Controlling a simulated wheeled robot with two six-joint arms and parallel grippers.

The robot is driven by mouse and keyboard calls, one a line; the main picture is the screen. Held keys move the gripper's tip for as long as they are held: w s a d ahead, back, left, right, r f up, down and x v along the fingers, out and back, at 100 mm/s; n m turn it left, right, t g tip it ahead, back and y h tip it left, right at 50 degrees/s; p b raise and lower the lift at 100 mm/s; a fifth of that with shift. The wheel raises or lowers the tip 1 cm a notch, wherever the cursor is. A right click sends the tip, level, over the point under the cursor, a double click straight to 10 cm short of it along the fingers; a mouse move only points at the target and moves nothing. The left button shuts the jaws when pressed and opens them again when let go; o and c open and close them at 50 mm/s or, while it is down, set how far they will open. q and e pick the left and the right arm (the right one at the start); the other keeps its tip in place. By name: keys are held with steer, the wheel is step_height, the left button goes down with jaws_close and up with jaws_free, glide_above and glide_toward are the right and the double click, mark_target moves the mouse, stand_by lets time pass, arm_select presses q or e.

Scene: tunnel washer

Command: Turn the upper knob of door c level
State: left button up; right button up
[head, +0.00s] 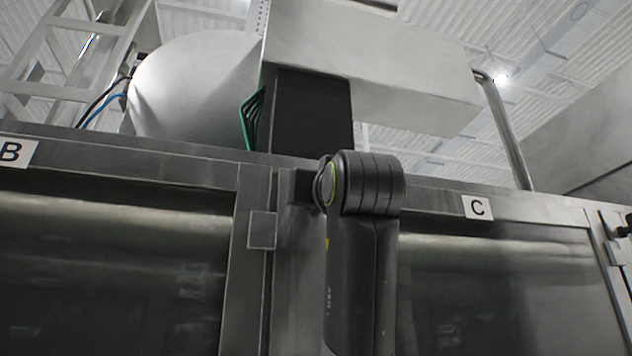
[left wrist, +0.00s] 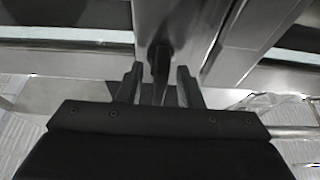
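Door C (head: 500,290) is a framed glass door at the right of the head view, below its "C" label (head: 477,207). In the left wrist view a dark upright knob or handle (left wrist: 160,58) stands out from a steel post between two glass panels. My left gripper (left wrist: 160,70) is open, with one finger on each side of this knob and a small gap on both sides. Which knob it is cannot be read in that view. My arm link covers part of the frame beside door C in the head view. My right gripper is not in view.
Door B (head: 110,270) with its "B" label (head: 14,152) is on the left. A dark knob (head: 624,229) shows at the right edge. A steel bracket (head: 263,230) sits on the post between the doors. A pale tank (head: 190,85) and a ladder frame are above.

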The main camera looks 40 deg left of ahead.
arm_select(q)
steer(key=shift+w+a, duration=0.2)
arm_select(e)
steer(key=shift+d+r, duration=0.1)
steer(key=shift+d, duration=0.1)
arm_select(q)
steer(key=shift+s+d, duration=0.1)
jaws_close()
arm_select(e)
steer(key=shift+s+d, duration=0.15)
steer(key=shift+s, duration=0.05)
